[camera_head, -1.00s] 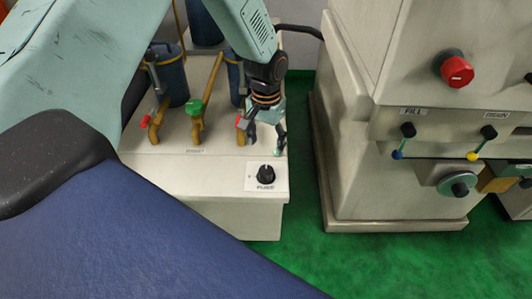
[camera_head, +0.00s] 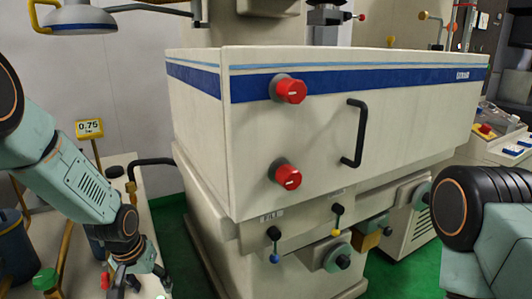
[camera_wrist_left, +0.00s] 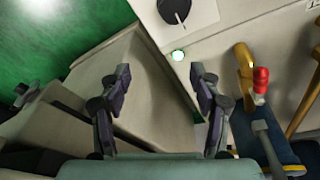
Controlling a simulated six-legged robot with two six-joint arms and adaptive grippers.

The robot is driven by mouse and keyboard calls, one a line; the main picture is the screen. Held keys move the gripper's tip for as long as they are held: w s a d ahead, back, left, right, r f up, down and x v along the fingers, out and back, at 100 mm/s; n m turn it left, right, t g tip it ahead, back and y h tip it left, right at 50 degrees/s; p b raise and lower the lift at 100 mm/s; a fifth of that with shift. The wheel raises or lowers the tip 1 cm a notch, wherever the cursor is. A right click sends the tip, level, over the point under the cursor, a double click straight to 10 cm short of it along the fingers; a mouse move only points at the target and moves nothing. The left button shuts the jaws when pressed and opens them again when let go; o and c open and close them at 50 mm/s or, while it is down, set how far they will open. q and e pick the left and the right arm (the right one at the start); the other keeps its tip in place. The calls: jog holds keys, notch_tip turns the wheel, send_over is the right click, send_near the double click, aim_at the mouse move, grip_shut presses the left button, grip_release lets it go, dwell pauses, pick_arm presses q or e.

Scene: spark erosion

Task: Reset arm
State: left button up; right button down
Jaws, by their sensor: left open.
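My left gripper (camera_head: 139,281) is at the lower left of the head view, over the beige cabinet beside the big machine. In the left wrist view my left gripper (camera_wrist_left: 162,85) has its two dark fingers spread wide, with nothing between them. A red-handled brass valve (camera_wrist_left: 260,85) is to the right of the fingers. On the right of the head view is a rounded black and teal part of my right arm; its gripper is out of the picture.
The large cream machine (camera_head: 210,145) with two red knobs (camera_head: 290,90) and a black handle (camera_head: 355,133) fills the middle. Blue and yellow levers (camera_head: 274,245) sit below. A yellow 0.75 sign (camera_head: 90,128) stands at left. Green floor (camera_head: 172,235) shows between cabinet and machine.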

pick_arm(q)
jog(key=s+d+f+t+b, duration=0.1)
jog(key=s+d+f, duration=0.4)
jog(key=s+f, duration=0.6)
jog(key=s+f+g+b, duration=0.1)
jog(key=s+f, duration=0.1)
jog(key=s, duration=0.9)
jog(key=s+d+f+g+b, duration=0.1)
jog(key=s+f+g, duration=0.1)
jog(key=s, duration=1)
jog(key=shift+s+d+f, duration=0.2)
jog(key=shift+s+f, duration=0.1)
jog(key=shift+f, duration=0.5)
